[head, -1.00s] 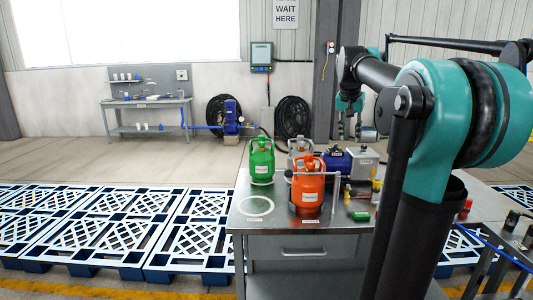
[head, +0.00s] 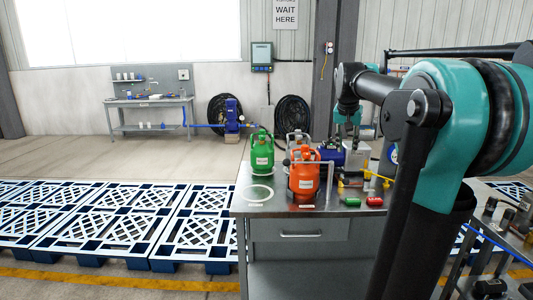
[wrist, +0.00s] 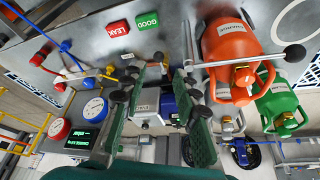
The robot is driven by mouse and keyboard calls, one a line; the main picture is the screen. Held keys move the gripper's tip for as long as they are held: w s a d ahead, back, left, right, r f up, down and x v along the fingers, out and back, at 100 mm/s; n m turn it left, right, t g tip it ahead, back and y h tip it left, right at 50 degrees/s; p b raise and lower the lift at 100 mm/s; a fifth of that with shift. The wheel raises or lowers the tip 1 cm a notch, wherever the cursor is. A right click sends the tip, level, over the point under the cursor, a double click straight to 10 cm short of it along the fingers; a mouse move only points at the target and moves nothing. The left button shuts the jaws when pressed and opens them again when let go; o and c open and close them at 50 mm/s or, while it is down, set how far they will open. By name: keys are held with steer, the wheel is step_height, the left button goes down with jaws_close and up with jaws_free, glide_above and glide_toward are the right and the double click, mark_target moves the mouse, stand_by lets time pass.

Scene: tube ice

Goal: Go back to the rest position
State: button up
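My gripper (wrist: 160,85) is open and empty in the wrist view, its two green fingers apart. In the head view my gripper (head: 347,118) hangs at the end of my arm above the back of the table, its fingers too small to judge. Below it on the grey table (head: 262,208) stand an orange cylinder (head: 303,180), a green cylinder (head: 262,155) and a blue pump (head: 329,153). The orange cylinder (wrist: 228,50) and green cylinder (wrist: 280,108) also show in the wrist view, right of the fingers and apart from them.
A green GOOD block (wrist: 147,21) and a red LEAK block (wrist: 118,28) lie on the table. A red gauge (wrist: 59,129) and a blue gauge (wrist: 93,106) are close by. Blue-and-white pallets (head: 105,225) cover the floor left of the table. A workbench (head: 150,100) stands behind.

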steer(key=s+a+f+n+y, duration=0.1)
steer(key=s+a+f, duration=0.3)
steer(key=s+f, duration=0.9)
steer(key=s+a+f+n+y, duration=0.1)
steer(key=s+a+f+n, duration=0.3)
steer(key=s+f, duration=1)
step_height(320, 180, down, 6)
steer(key=shift+s+a+f+n, duration=0.15)
steer(key=shift+s+a+n, duration=0.15)
steer(key=shift+a, duration=0.15)
steer(key=shift+o, duration=0.3)
